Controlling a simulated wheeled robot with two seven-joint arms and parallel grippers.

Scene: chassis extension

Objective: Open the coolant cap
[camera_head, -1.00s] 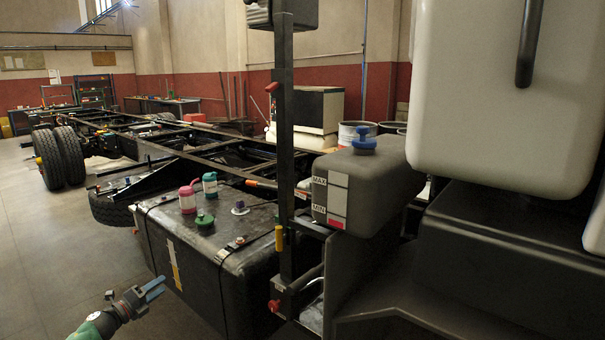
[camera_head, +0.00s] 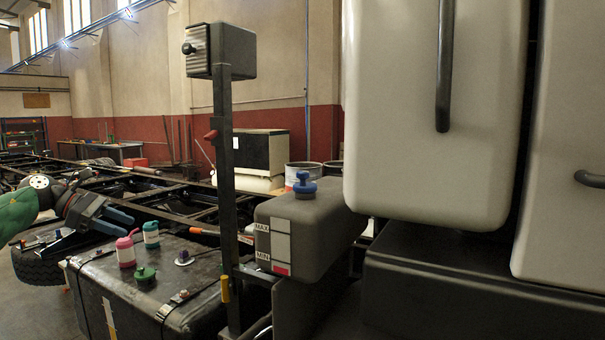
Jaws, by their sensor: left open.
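The blue coolant cap (camera_head: 305,183) sits upright on top of the dark grey coolant tank (camera_head: 330,215), right of the black post. The tank's front has a MAX and MIN level strip with a red lower part. My left gripper (camera_head: 115,222) is at the left, raised above the black tank's far left side. Its two blue-grey fingers point right toward the post and are apart, with nothing between them. It is well left of the cap and touches nothing that I can see. My right gripper is not in view.
A black post (camera_head: 226,180) with a box on top stands between my left gripper and the coolant tank. On the black tank (camera_head: 200,262) are a pink bottle (camera_head: 125,252), a teal bottle (camera_head: 151,235) and a green cap (camera_head: 146,275). Pale cab panels (camera_head: 435,110) fill the right.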

